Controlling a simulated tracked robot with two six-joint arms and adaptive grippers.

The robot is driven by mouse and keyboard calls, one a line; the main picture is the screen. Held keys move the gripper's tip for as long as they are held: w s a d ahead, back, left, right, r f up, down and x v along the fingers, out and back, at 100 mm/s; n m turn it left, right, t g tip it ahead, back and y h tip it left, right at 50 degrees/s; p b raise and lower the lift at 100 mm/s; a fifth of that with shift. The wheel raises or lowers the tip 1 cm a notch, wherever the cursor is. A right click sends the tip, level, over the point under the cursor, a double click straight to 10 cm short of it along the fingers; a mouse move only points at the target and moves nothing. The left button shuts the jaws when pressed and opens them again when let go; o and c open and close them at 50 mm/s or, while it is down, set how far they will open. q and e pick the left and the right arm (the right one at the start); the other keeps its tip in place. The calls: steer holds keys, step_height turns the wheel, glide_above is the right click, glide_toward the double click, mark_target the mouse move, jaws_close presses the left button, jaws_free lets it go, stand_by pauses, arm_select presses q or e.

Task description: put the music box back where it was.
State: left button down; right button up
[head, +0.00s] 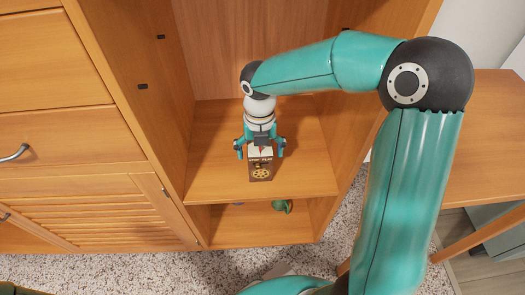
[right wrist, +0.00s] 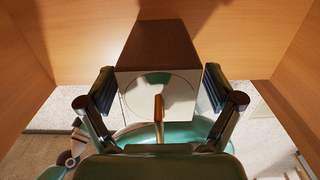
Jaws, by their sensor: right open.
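The music box (head: 261,169) is a small dark brown box with a gold wheel-like ornament on the side facing me. It appears to stand on the upper shelf of the wooden cabinet, near the front edge. In the right wrist view the music box (right wrist: 158,47) shows a brown side and a pale face with a round disc and a gold crank. My right gripper (head: 261,150) is open, with one finger on either side of the box; small gaps show in the right wrist view (right wrist: 160,92). My left gripper is not in view.
The upper shelf (head: 218,176) is otherwise bare, with cabinet walls close on both sides. A green object (head: 282,206) sits on the lower shelf. Drawers and a slatted door (head: 115,222) are at left, a wooden table (head: 492,130) at right. Speckled carpet lies below.

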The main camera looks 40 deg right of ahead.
arm_select(q)
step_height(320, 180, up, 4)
steer(key=p, duration=0.4)
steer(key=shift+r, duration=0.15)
arm_select(e)
step_height(320, 180, up, 11)
steer(key=shift+r, duration=0.2)
steer(key=shift+f, duration=0.1)
